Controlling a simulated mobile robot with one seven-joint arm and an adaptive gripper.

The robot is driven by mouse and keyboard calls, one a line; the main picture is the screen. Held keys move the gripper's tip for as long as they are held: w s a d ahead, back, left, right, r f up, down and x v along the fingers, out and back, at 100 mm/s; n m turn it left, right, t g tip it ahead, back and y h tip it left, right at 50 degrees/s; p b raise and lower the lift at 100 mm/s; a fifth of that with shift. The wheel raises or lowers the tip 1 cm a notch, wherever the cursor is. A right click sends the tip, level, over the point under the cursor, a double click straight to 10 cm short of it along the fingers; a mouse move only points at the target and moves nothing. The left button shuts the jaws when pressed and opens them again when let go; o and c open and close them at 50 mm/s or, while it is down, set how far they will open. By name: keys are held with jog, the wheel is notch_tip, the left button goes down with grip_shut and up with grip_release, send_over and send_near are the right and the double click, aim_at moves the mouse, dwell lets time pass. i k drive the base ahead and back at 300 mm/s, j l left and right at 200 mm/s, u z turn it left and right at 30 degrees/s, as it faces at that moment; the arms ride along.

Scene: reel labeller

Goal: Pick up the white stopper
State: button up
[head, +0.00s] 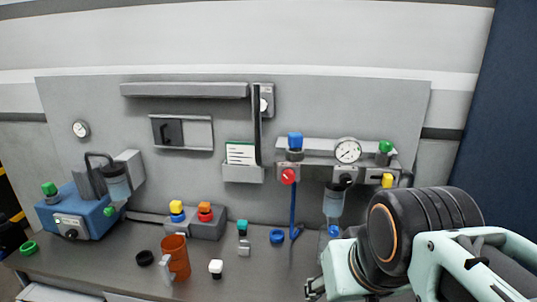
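The white stopper (215,267) stands upright on the grey bench, near its front edge. It has a white top and a dark lower part. It is right of the orange mug and in front of the grey block with coloured caps. My arm comes in from the lower right. What looks like part of my gripper (314,289) shows at the bottom, well to the right of the stopper and apart from it. Its fingers are too small and cut off to tell open from shut.
An orange mug (175,257) and a black ring (145,258) are left of the stopper. A small grey-white piece (244,249) and a blue ring (277,237) lie to its right. A blue machine (78,214) stands at left. A panel with gauges (347,151) rises behind.

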aim_at(216, 267)
jog(key=u, duration=0.75)
jog(key=z, duration=1.65)
jog(key=u, duration=1.65)
jog(key=i+j, duration=0.2)
jog(key=j, duration=0.25)
